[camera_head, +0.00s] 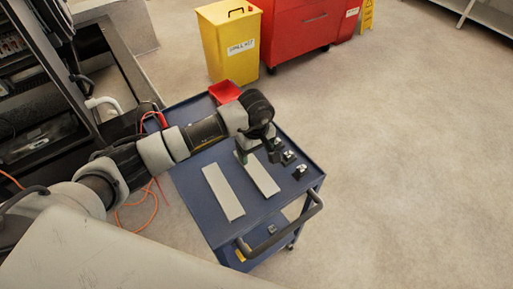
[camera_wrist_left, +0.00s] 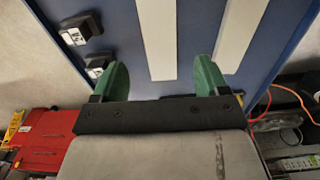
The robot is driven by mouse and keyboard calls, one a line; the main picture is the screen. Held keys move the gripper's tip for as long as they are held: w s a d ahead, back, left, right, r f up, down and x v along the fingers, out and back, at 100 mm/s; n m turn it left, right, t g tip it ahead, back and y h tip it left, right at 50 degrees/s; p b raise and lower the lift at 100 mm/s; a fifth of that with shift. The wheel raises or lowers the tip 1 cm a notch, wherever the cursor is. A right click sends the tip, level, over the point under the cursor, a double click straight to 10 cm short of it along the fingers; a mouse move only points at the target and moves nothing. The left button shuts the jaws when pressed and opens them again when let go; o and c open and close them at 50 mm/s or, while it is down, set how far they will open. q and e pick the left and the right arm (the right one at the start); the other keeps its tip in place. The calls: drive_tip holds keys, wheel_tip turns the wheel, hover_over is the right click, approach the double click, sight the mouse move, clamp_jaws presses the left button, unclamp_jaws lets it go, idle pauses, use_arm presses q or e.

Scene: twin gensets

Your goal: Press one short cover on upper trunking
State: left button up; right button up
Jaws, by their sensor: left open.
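Two light grey flat strips, likely the covers, lie apart on the blue cart top: a left one (camera_head: 222,191) and a right one (camera_head: 262,176). My left gripper (camera_head: 257,152) is over the far end of the right strip, pointing down. In the left wrist view its green fingers (camera_wrist_left: 162,78) are spread open, with the right strip (camera_wrist_left: 157,40) in the gap between them. The other strip (camera_wrist_left: 240,30) shows beside the right-hand finger. Whether the fingers are at strip height I cannot tell. I cannot pick out the upper trunking. My right gripper is not in view.
Small black-and-white parts (camera_head: 300,171) sit along the right of the blue cart (camera_head: 215,225), a red bin (camera_head: 224,92) at its back. A dark open cabinet (camera_head: 95,65) stands left, with loose cables. A yellow bin (camera_head: 228,45) stands behind. The floor to the right is clear.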

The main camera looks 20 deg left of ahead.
sight(255, 169)
use_arm(q)
wheel_tip(255, 169, down, 8)
drive_tip(key=b, duration=0.5)
drive_tip(key=shift+r, duration=0.25)
drive_tip(key=shift+f+b, duration=0.75)
drive_tip(key=shift+b, duration=0.1)
drive_tip(key=shift+b, duration=0.45)
drive_tip(key=c, duration=1.1)
drive_tip(key=shift+r+p, duration=0.65)
drive_tip(key=shift+r, duration=0.95)
